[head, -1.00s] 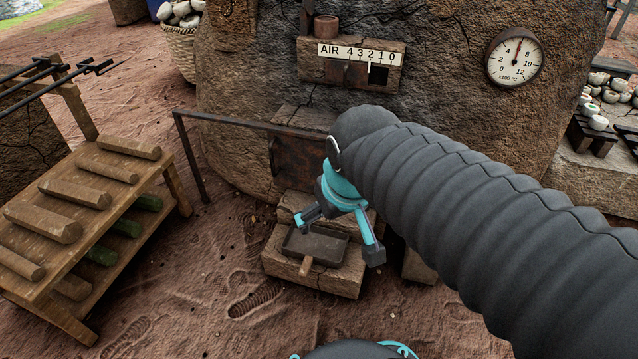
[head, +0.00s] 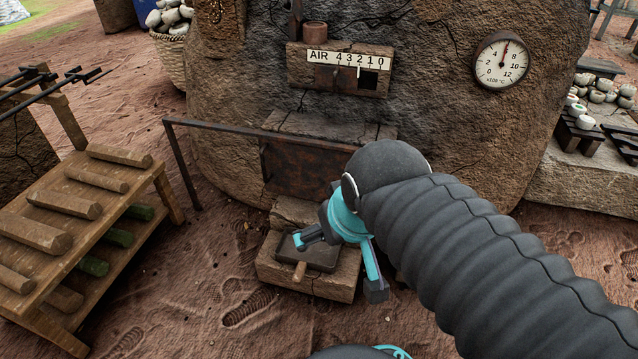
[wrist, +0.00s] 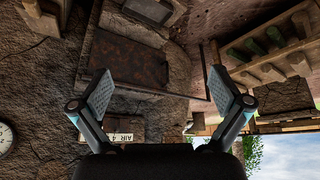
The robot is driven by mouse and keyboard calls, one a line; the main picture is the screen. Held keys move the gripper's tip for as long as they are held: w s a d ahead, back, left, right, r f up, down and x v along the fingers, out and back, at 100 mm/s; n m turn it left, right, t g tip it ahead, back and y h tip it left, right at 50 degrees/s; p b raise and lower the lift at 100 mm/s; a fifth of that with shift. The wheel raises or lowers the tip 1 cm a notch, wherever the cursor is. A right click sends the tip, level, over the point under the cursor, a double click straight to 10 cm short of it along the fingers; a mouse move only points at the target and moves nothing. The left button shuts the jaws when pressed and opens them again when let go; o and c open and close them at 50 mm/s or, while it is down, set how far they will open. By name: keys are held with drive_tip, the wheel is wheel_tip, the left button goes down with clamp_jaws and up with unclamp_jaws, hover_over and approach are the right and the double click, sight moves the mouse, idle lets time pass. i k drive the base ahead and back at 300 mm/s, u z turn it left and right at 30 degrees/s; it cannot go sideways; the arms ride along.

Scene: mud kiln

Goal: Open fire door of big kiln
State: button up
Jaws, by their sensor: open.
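The big kiln (head: 430,100) is a large brown mud body. Its fire door (head: 300,168) is a rusty dark plate low in the front, and it looks shut. My arm hides the plate's right end. In the wrist view, which is turned over, the rusty door (wrist: 128,60) shows between the fingers, somewhat left of centre. I cannot make out a handle. My gripper (head: 340,266) is open and empty, in front of and below the door in the head view. In the wrist view the fingers of my gripper (wrist: 160,85) are spread wide, apart from the door.
A dark pan (head: 318,256) sits on a block below. A log rack (head: 90,215) stands left. The air slider board (head: 335,70) and temperature dial (head: 502,60) are above.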

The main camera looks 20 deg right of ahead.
sight(306, 173)
drive_tip(key=u, duration=0.45)
drive_tip(key=i, duration=0.4)
drive_tip(key=u, duration=0.6)
